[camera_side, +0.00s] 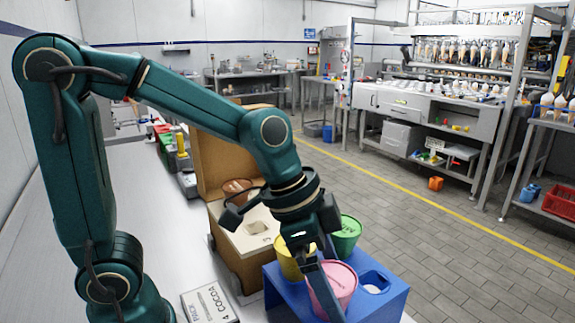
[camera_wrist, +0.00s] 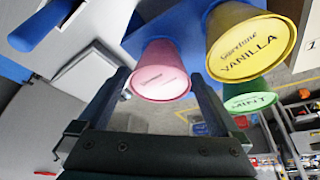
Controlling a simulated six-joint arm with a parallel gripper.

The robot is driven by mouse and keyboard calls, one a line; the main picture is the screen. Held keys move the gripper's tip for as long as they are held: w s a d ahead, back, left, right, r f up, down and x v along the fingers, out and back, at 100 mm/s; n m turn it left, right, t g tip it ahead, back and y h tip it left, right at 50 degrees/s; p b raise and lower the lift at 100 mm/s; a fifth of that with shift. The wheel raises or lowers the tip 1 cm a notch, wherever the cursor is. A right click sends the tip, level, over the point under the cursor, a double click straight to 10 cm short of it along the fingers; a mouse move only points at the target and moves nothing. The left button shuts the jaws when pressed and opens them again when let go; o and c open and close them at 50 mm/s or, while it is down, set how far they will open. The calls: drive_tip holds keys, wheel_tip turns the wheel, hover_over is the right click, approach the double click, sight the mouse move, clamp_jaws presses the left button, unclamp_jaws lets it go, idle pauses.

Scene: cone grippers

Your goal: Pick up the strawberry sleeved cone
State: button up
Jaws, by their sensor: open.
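The strawberry cone is a pink cone with a round pink lid (camera_side: 338,277), standing in the blue holder (camera_side: 392,303). The pink cone also shows in the wrist view (camera_wrist: 162,72), where its lid print is too small to read. My gripper (camera_wrist: 160,80) is open, with one finger on each side of the pink cone in that view. I cannot tell whether the fingers touch it. In the side view my gripper (camera_side: 318,262) is low over the holder, and a finger crosses in front of the pink cone. The other fingertip is hard to make out.
A yellow vanilla cone (camera_wrist: 250,45) and a green mint cone (camera_wrist: 250,93) stand close beside the pink one. A cardboard box (camera_side: 232,262) with a brown cone (camera_side: 238,187) is to the left. A cocoa pack card (camera_side: 210,303) lies on the table. The holder's front right hole is empty.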

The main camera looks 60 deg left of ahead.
drive_tip(key=c, duration=1.2)
drive_tip(key=shift+o, duration=0.2)
